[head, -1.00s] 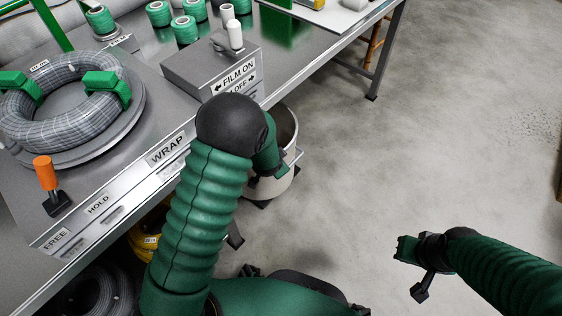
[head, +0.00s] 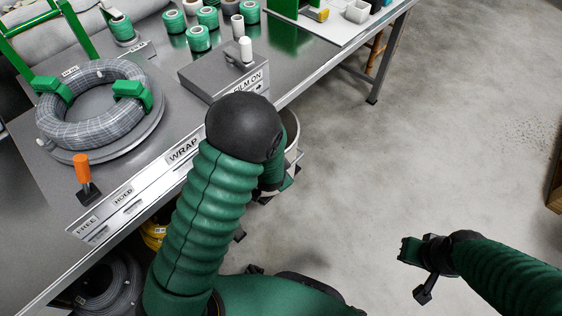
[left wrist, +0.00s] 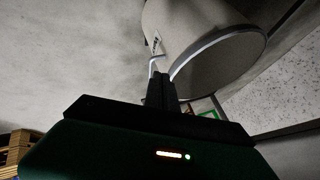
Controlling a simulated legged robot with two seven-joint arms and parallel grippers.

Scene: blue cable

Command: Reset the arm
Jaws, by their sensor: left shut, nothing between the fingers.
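My left arm, in a green ribbed sleeve with a black rounded joint, stands up in the middle of the head view beside the table front. My left gripper (head: 272,190) hangs beyond it, mostly hidden, near the bin. In the left wrist view its dark fingers (left wrist: 160,90) are together with nothing held, in front of the bin. My right gripper (head: 425,262) is low over bare floor at the right of the head view, apart from everything. The wrapped cable coil (head: 92,104) lies on a round turntable with green clamps.
The metal table (head: 315,55) runs diagonally along the left, with an orange-knobbed lever (head: 83,170), a film switch box (head: 222,75) and several green rolls (head: 199,38). A pale bin (head: 292,150) stands by its front edge, also in the left wrist view (left wrist: 190,30).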

